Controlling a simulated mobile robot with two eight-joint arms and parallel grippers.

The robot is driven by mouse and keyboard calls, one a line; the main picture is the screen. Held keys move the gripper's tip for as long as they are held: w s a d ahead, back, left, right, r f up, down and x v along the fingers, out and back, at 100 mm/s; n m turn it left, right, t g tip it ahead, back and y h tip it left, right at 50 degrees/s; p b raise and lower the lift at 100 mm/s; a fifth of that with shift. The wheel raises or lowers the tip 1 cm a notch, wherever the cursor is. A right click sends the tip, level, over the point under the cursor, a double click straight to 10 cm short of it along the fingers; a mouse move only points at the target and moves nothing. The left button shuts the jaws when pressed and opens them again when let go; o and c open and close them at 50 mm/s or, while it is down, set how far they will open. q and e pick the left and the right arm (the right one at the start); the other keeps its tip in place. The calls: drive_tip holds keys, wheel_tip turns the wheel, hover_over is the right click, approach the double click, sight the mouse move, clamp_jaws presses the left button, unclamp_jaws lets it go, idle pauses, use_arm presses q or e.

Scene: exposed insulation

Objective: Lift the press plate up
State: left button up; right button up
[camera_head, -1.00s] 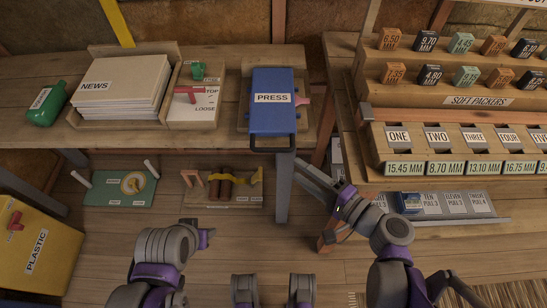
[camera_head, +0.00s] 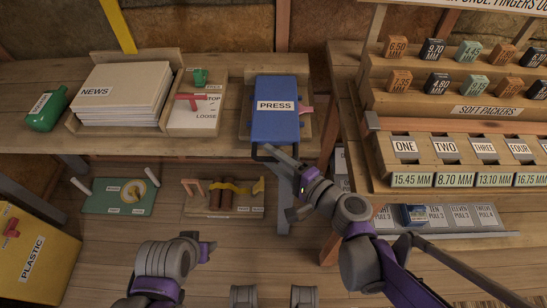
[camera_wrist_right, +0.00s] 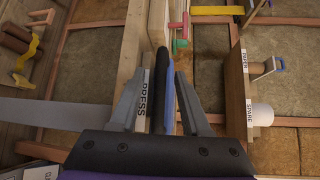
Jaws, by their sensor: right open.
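The press plate (camera_head: 275,122) is a blue plate labelled PRESS, lying flat on a wooden base on the bench in the head view. A dark handle (camera_head: 262,152) sticks out at its front edge. My right gripper (camera_head: 279,154) is open at this handle. In the right wrist view, the open fingers of the right gripper (camera_wrist_right: 160,80) stand on either side of the dark handle (camera_wrist_right: 159,92), with the blue plate edge (camera_wrist_right: 170,85) beside it. Contact cannot be told. My left arm's end (camera_head: 204,247) is low in front of the bench; its fingers are not clear.
A NEWS paper stack (camera_head: 122,95), a TOP/LOOSE board (camera_head: 203,117) and a green bottle (camera_head: 46,110) are on the bench to the left. Packer shelves (camera_head: 460,105) stand at the right. A yellow PLASTIC bin (camera_head: 40,255) is at lower left.

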clamp_jaws()
idle(1.3)
